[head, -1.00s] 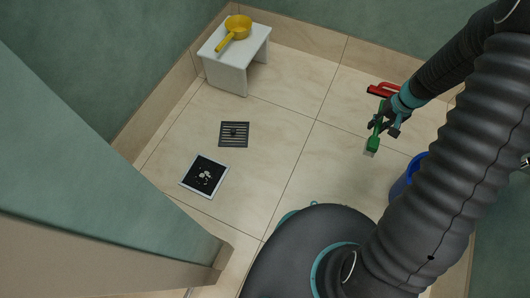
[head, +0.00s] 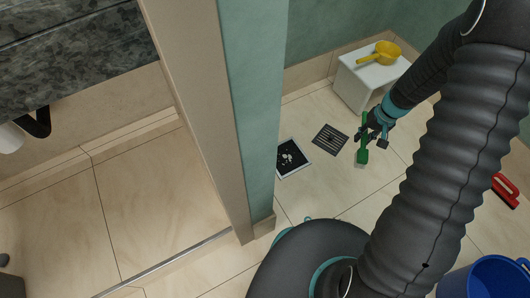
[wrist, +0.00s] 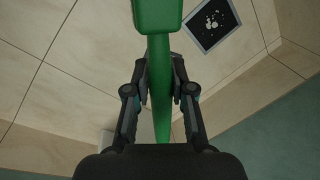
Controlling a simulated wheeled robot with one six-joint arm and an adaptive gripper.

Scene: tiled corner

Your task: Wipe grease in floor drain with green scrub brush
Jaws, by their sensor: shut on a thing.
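My gripper (head: 372,132) is shut on the green scrub brush (head: 363,152), holding it above the tiled floor, head pointing down. In the wrist view the brush (wrist: 157,85) runs between the fingers (wrist: 160,72), its head cut off at the top edge. The open floor drain (head: 295,147) is a dark square with a pale rim, left of the brush and apart from it. Whitish grease (head: 291,159) lies in it in small patches. The wrist view shows the drain (wrist: 200,40) at top right. The wall end hides part of the drain's left side in the head view.
A slotted grate (head: 330,139) lies on the floor between drain and brush. A white stool (head: 358,84) with a yellow scoop (head: 378,54) stands behind. A blue bucket (head: 488,278) and a red object (head: 505,190) are at right. A wall end (head: 250,120) stands left of the drain.

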